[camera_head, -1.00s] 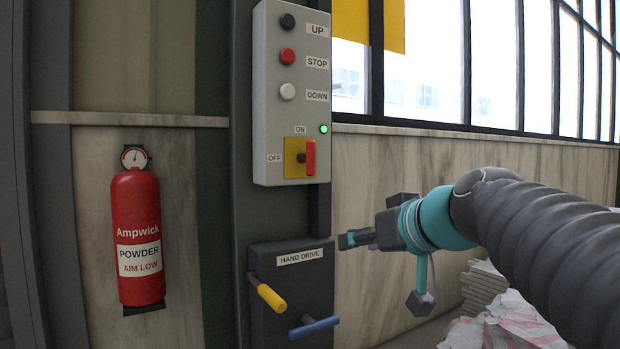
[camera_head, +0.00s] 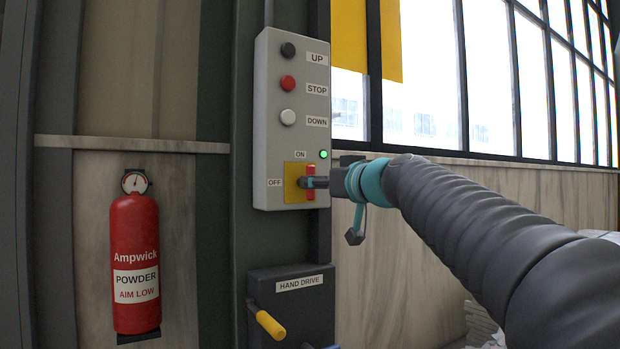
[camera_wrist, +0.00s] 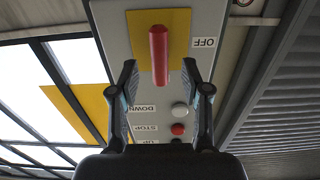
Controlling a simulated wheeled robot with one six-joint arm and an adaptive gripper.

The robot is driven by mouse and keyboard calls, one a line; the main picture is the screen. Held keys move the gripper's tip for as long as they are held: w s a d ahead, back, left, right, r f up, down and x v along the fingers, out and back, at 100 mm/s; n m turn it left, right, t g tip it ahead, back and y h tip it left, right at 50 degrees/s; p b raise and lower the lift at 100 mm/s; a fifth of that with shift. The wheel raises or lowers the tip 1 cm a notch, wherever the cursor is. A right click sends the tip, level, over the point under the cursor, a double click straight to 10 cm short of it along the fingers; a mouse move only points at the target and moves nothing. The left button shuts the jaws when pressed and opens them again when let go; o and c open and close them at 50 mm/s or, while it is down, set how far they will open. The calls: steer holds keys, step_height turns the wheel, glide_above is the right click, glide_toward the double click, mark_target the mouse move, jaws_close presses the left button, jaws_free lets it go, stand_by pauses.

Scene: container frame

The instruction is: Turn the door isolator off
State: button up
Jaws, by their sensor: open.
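The door isolator is a red handle (camera_head: 311,183) on a yellow plate (camera_head: 290,184) at the bottom of a grey control box (camera_head: 272,130). The handle stands upright, in line with the ON label, and the green lamp (camera_head: 323,154) beside it is lit. OFF is marked to the left. My gripper (camera_head: 308,182) is at the handle and hides part of it in the head view. In the wrist view the open fingers of my gripper (camera_wrist: 160,82) are on either side of the red handle (camera_wrist: 158,55), with a gap on both sides.
Black, red and white buttons for UP, STOP and DOWN (camera_head: 287,118) sit above the handle. A hand drive box (camera_head: 285,290) with a yellow lever is below. A red fire extinguisher (camera_head: 135,260) hangs at left. Windows are at right.

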steer(key=shift+p+x, duration=0.55)
steer(key=shift+x, duration=2.1)
jaws_close()
